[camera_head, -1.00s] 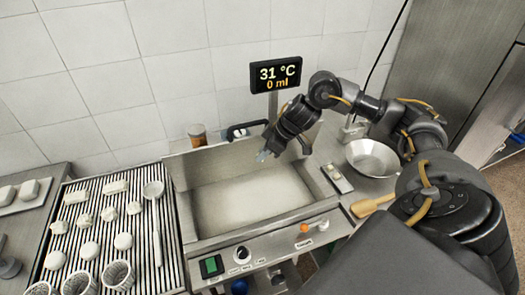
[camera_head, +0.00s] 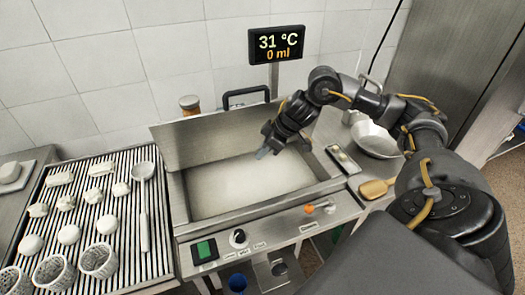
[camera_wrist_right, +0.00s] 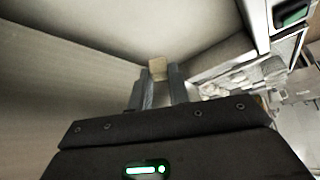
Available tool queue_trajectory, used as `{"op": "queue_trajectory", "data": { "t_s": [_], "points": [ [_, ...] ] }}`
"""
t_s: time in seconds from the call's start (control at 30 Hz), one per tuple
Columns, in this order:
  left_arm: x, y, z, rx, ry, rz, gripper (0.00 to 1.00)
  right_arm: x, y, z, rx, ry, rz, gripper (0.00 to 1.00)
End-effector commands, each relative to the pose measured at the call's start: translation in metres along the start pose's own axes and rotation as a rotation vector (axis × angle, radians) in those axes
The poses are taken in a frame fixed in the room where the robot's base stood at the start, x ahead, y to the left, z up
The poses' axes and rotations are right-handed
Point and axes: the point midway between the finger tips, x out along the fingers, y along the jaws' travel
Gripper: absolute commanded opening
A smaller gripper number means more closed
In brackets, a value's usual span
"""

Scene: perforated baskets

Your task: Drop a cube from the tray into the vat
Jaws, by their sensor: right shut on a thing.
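My right gripper (camera_head: 263,151) reaches in over the steel vat (camera_head: 192,228), which has a pale, whitish inside. In the right wrist view my right gripper (camera_wrist_right: 158,82) is shut on a small beige cube (camera_wrist_right: 157,66) held between its fingertips. The cube is above the vat's pale floor or contents and cannot be made out clearly in the head view. The tray (camera_head: 30,166) is cut off at the left edge, with a pale block (camera_head: 10,172) on it. My left gripper is not in view.
Left of the vat, a slatted rack (camera_head: 118,240) holds cheeses, perforated baskets (camera_head: 97,260) and a ladle (camera_head: 142,190). A display (camera_head: 277,44) reads 31 °C and 0 ml. A metal bowl (camera_head: 375,138) and a wooden paddle (camera_head: 375,188) lie to the right.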

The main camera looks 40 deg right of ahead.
Motion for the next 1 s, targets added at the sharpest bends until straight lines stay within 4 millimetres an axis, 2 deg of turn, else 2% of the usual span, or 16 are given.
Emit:
{"op": "queue_trajectory", "data": {
  "t_s": [0.2,0.23,0.4,0.77,0.87,1.0],
  "points": [
    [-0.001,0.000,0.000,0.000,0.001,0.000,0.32,-0.001,0.000,-0.001,0.000,0.000,0.000,0.00],
    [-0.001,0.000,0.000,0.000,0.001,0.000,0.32,-0.001,0.000,-0.001,0.000,0.000,0.000,0.21],
    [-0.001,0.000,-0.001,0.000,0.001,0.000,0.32,-0.001,0.000,-0.001,0.000,0.000,0.000,0.43],
    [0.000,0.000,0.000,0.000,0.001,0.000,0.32,-0.006,0.000,-0.001,-0.001,0.002,0.001,0.44],
    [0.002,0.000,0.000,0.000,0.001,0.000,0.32,-0.019,0.001,-0.001,-0.002,0.004,0.003,0.44],
    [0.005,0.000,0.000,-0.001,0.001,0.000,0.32,-0.047,0.001,-0.001,-0.002,0.005,0.004,0.44]
  ]
}}
